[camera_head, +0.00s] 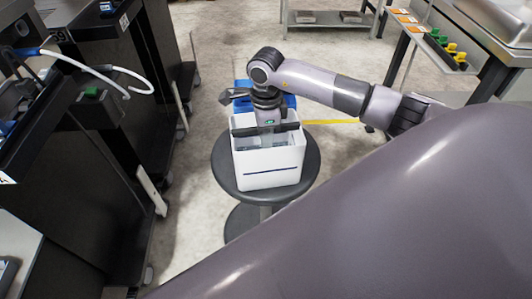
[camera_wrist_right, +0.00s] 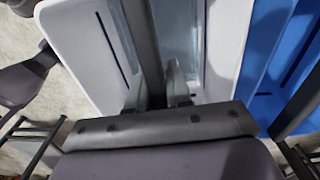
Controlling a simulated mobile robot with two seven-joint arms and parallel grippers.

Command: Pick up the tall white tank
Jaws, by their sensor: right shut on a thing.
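The tall white tank (camera_head: 268,166) appears upright over the round dark stool (camera_head: 226,172), with a thin dark blue line low on its front. I cannot tell whether its base touches the seat. My right gripper (camera_head: 268,128) reaches down into the tank's open top from above. In the right wrist view its fingertips (camera_wrist_right: 157,92) close around a dark bar (camera_wrist_right: 143,42) across the tank, with the white walls (camera_wrist_right: 78,45) on both sides. My left gripper is not in view.
A blue container (camera_head: 290,101) stands right behind the tank; it also shows in the right wrist view (camera_wrist_right: 275,65). Dark machines (camera_head: 90,190) line the left. A bench with coloured items (camera_head: 445,50) is at upper right. The floor (camera_head: 190,215) left of the stool is clear.

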